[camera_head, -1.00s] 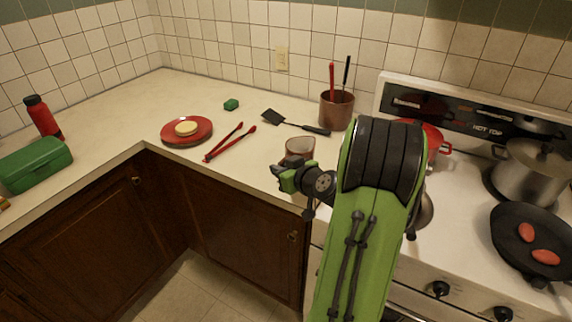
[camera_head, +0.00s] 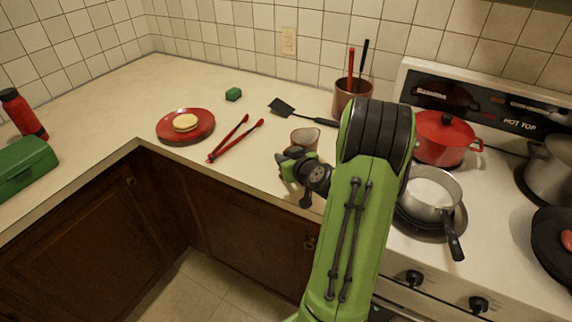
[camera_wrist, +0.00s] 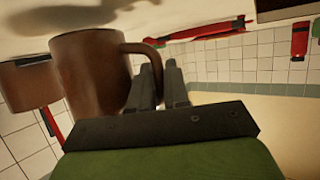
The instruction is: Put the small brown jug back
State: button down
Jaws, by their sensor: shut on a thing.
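The small brown jug (camera_head: 305,138) is at my gripper (camera_head: 292,160), over the front part of the counter just left of my arm. In the wrist view the jug (camera_wrist: 88,75) is large and close, with its handle at the fingers. My gripper (camera_wrist: 172,80) is shut on that handle. In the head view the wrist and arm hide the jug's lower part, so I cannot tell whether it touches the counter.
A brown utensil crock (camera_head: 350,98) stands behind the jug. A black spatula (camera_head: 290,109), red tongs (camera_head: 235,140) and a red plate (camera_head: 200,132) lie nearby. Right of my arm, the stove bears a red pot (camera_head: 440,145) and a saucepan (camera_head: 428,190).

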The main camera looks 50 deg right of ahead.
jog(key=shift+f, duration=0.7)
jog(key=shift+f, duration=0.1)
jog(key=c, duration=1.1)
grip_release()
